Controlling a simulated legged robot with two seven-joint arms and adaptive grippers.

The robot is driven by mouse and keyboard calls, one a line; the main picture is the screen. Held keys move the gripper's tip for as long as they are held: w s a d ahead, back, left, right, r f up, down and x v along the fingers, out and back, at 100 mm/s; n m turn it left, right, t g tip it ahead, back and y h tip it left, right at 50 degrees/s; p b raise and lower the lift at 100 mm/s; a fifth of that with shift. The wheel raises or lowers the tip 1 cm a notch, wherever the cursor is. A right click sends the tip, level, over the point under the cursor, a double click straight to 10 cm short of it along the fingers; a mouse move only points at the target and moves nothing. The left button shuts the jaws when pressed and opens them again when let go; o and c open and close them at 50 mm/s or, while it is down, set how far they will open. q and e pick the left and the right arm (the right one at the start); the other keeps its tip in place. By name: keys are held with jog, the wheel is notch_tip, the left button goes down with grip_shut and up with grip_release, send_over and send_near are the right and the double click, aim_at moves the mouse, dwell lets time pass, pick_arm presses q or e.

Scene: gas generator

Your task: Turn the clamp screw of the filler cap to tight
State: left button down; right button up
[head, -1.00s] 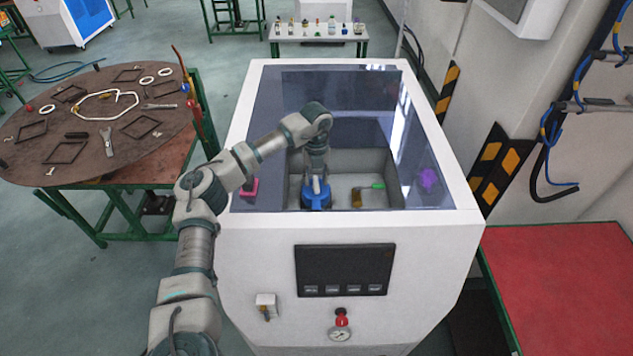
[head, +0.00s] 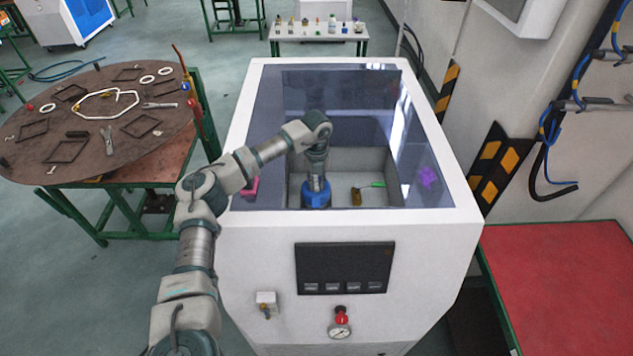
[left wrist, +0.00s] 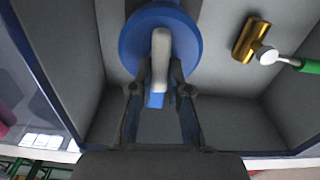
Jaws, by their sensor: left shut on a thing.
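The blue round filler cap (head: 316,197) sits in the recess in the top of the white generator (head: 262,232). In the left wrist view the blue cap (left wrist: 192,48) carries a light grey bar-shaped clamp screw (left wrist: 160,62) across it. My left gripper (left wrist: 160,75) reaches down into the recess from above, and its two fingers are closed on the sides of the grey clamp screw. In the head view the left gripper (head: 317,184) covers part of the cap. My right gripper is in neither view.
A brass fitting (left wrist: 250,40) and a green-handled valve (head: 376,184) stand to the right of the cap in the recess. Recess walls surround the gripper. Dark glass panels and pink (head: 251,186) and purple (head: 428,177) items flank the opening.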

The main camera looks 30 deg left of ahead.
pick_arm(q)
jog(key=m, duration=0.4)
jog(key=shift+s+a+p, duration=0.1)
jog(key=shift+a+p, duration=0.1)
jog(key=shift+p, duration=0.2)
jog(key=m, duration=0.5)
jog(key=shift+a+m+p, duration=0.3)
jog(key=shift+p, duration=0.05)
jog(key=m, duration=0.4)
jog(key=shift+a+r+m, duration=0.1)
jog(key=shift+a+m, duration=0.1)
jog(key=shift+m, duration=0.1)
jog(key=shift+w+a+m+p, duration=0.1)
jog(key=shift+w+m+p, duration=0.05)
jog(key=shift+m, duration=0.95)
jog(key=shift+w+a+m+p, duration=0.1)
jog(key=shift+w+m+p, duration=0.05)
jog(key=shift+m, duration=0.95)
jog(key=c, duration=1.2)
grip_release()
jog(key=shift+o, duration=0.4)
